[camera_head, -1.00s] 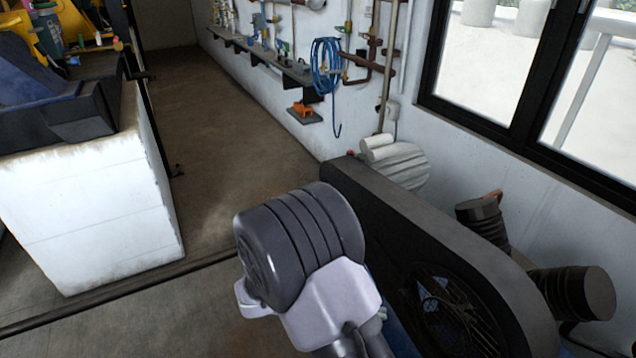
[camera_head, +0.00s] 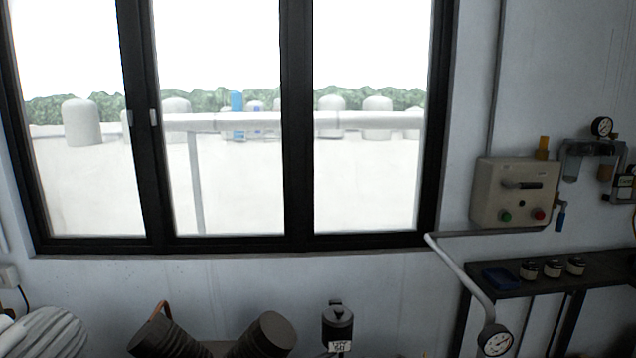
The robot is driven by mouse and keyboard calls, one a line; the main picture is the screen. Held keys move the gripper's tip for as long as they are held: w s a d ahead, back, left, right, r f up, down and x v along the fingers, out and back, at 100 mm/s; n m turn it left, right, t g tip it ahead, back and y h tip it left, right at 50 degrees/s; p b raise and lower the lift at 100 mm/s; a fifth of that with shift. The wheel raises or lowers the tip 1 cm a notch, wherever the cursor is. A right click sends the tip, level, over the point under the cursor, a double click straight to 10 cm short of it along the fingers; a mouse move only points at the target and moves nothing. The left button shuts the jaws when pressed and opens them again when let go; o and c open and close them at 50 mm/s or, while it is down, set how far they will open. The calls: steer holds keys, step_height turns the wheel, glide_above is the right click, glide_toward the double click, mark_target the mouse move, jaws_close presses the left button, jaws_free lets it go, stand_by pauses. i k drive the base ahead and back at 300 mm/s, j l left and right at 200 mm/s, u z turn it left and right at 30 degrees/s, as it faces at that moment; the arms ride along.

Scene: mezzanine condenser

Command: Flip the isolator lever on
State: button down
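A beige isolator box (camera_head: 489,192) is fixed to the white wall, right of the window. A dark lever (camera_head: 521,185) lies about level across its upper front. Below the lever are a green button (camera_head: 505,216) at the left, a small dark knob in the middle and a red button (camera_head: 540,214) at the right. My gripper and arm do not show in the current head view, so I cannot see what it holds.
A dark shelf (camera_head: 508,285) below the box bears a blue tray (camera_head: 501,278) and several small jars. A pipe with a gauge (camera_head: 495,340) slopes down before it. Another gauge (camera_head: 601,127) hangs right of the box.

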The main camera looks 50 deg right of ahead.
mark_target(526, 185)
steer(key=z, duration=3)
steer(key=i+l, duration=0.4)
steer(key=i+l+z, duration=0.15)
steer(key=i+l, duration=0.65)
steer(key=i, duration=0.3)
steer(key=i+j+z, duration=0.1)
steer(key=i+j, duration=0.25)
steer(key=i, duration=0.1)
